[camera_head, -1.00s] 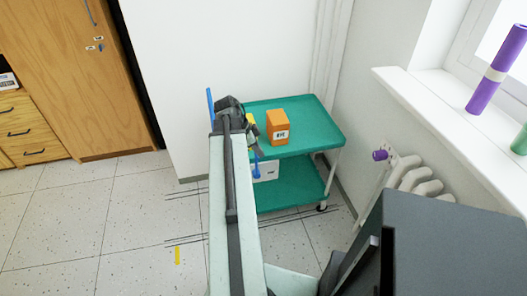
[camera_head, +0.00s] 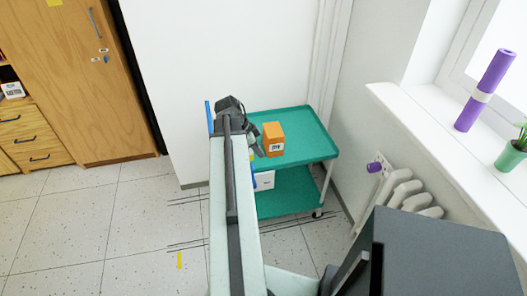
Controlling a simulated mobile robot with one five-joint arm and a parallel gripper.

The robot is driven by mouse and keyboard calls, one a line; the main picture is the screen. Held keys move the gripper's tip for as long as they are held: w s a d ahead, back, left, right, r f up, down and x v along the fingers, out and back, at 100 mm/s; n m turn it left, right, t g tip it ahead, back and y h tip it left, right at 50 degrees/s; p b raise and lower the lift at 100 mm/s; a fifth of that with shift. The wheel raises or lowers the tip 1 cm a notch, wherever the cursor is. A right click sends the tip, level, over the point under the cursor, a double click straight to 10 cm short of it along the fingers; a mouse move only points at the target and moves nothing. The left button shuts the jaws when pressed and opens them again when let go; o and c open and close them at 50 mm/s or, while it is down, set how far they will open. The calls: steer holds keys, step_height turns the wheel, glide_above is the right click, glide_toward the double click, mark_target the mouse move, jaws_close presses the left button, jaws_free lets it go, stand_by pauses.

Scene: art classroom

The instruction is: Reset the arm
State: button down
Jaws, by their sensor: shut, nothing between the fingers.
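My arm (camera_head: 237,210) stretches forward up the middle of the view. My gripper (camera_head: 258,150) is at its far end, over the left side of the green cart (camera_head: 310,120). The dark wrist and the arm partly hide it. The fingers look small and dark; they are shut and hold nothing that I can see. An orange box (camera_head: 273,139) with a white label stands on the cart's top shelf, just right of the gripper.
A white box (camera_head: 264,181) is on the cart's lower shelf, partly hidden by my arm. A radiator (camera_head: 400,190) and windowsill (camera_head: 430,125), with a purple roll (camera_head: 484,90) and green pot (camera_head: 510,156), are at right. A wooden cabinet (camera_head: 85,85) stands left. Floor at left is mostly clear.

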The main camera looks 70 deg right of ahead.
steer(key=p+v, duration=0.1)
steer(key=v, duration=0.2)
steer(key=shift+w+a+r, duration=0.1)
steer(key=shift+w+a, duration=0.05)
steer(key=shift+w, duration=0.05)
steer(key=shift+w, duration=0.1)
